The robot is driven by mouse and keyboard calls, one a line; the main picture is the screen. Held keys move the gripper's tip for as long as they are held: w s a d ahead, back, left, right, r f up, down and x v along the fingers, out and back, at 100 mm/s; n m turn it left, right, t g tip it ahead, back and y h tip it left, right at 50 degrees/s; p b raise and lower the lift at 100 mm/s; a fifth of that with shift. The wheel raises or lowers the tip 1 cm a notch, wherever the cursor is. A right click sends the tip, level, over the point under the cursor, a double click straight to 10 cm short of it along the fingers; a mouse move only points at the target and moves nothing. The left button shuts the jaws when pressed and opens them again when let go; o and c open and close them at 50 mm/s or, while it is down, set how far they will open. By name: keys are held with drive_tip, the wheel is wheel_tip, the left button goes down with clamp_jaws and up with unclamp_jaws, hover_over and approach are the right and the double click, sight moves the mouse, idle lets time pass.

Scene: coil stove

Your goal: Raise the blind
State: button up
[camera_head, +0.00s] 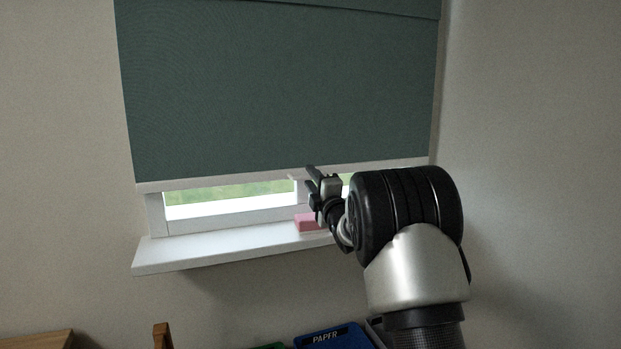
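The blind (280,85) is a dark green roller blind that covers most of the window. Its white bottom bar (220,180) hangs a little above the sill, leaving a low strip of window uncovered. A small pale tab (297,177) shows at the bar near its middle. My gripper (311,179) is in front of the bar, just right of this tab. Its dark fingertips look apart, with nothing seen between them. I cannot tell whether a finger touches the bar.
A white sill (200,249) juts out below the window. A pink block (306,222) lies on it, just below my gripper. A blue bin marked PAPER (335,338) and a wooden piece (162,335) stand below. The wall left of the window is clear.

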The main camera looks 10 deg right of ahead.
drive_tip(key=shift+w+a+r, duration=0.15)
drive_tip(key=shift+w, duration=0.5)
clamp_jaws()
drive_tip(key=shift+r, duration=0.1)
wheel_tip(320, 180, up, 34)
drive_tip(key=p, duration=1.5)
drive_tip(key=shift+r, duration=0.15)
unclamp_jaws()
